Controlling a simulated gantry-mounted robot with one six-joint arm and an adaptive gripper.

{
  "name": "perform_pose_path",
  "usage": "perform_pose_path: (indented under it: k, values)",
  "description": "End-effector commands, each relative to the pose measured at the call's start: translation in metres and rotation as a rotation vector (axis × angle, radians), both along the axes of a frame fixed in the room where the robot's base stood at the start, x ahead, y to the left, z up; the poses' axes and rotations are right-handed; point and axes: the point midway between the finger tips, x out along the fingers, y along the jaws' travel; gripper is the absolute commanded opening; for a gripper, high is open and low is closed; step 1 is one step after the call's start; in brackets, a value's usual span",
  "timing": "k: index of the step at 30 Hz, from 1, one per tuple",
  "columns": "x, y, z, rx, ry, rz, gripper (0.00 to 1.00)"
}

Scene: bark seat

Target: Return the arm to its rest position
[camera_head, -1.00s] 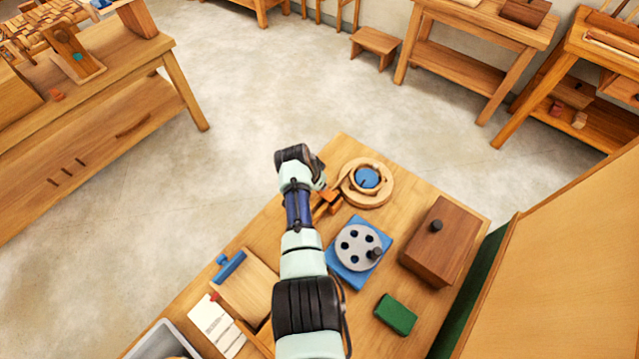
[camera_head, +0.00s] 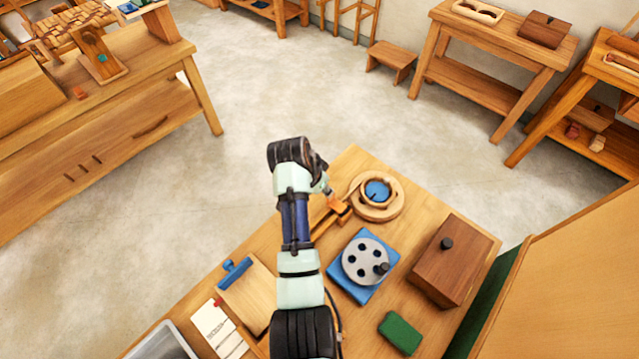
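My arm reaches up from the bottom of the head view over the left part of the wooden table (camera_head: 290,258). Its end bends near the table's far left edge, left of the round wooden ring piece with the blue centre. My gripper (camera_head: 335,203) is mostly hidden behind the wrist; a small orange-brown part shows there, beside the ring piece. I cannot tell whether its fingers are open or shut, or whether they touch anything.
On the table are the round wooden ring piece (camera_head: 393,205), a blue base (camera_head: 346,286) with a grey disc (camera_head: 369,250), a brown box (camera_head: 452,268), a green block (camera_head: 400,333), a clipboard (camera_head: 241,294) and a grey tray (camera_head: 164,346). Open floor lies beyond.

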Motion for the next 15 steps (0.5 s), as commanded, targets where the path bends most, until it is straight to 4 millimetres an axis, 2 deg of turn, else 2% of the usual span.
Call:
perform_pose_path:
  k: [3, 6, 15]
  values:
    - [-0.004, 0.005, 0.017, 0.000, -0.001, -0.001, 0.38]
    - [-0.007, 0.007, 0.024, 0.000, 0.000, -0.001, 0.38]
    - [-0.007, 0.007, 0.025, 0.000, 0.001, 0.000, 0.38]
